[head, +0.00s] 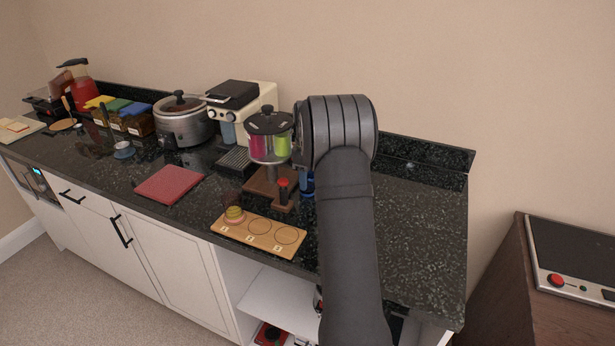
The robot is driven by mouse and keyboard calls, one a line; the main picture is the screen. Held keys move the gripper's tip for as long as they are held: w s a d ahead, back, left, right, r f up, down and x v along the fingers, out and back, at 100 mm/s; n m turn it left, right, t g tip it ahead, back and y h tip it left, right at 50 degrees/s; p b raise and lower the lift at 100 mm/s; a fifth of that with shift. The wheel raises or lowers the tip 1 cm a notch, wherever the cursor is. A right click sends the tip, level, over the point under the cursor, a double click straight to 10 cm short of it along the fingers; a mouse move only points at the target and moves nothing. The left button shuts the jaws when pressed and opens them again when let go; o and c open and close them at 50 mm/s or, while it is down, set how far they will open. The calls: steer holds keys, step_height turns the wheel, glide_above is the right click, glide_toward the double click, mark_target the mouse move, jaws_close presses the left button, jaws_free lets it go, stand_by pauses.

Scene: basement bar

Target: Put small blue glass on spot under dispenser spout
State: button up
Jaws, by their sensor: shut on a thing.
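The dispenser (268,124) has a dark lid and a clear tank with pink and green parts. It stands on a brown wooden base (259,186) near the middle of the counter. A dark upright piece with a red top (283,182) is at the front of the base. The spout and the spot under it are not clear. A small blue glass (307,184) shows just right of the base, partly covered by my arm. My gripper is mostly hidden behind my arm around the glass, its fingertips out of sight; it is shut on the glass.
A red mat (170,184), drip grille (234,159), coffee machine (259,100) and slow cooker (184,125) are left. The counter's right end (424,215) is clear.

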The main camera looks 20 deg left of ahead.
steer(key=shift+f, duration=0.15)
steer(key=o, duration=1)
steer(key=shift+o, duration=0.2)
step_height(320, 180, up, 12)
steer(key=shift+r, duration=0.2)
step_height(320, 180, down, 12)
steer(key=shift+f, duration=0.25)
steer(key=shift+s+d+r, duration=0.15)
steer(key=shift+s+r, duration=0.1)
steer(key=shift+r, duration=0.55)
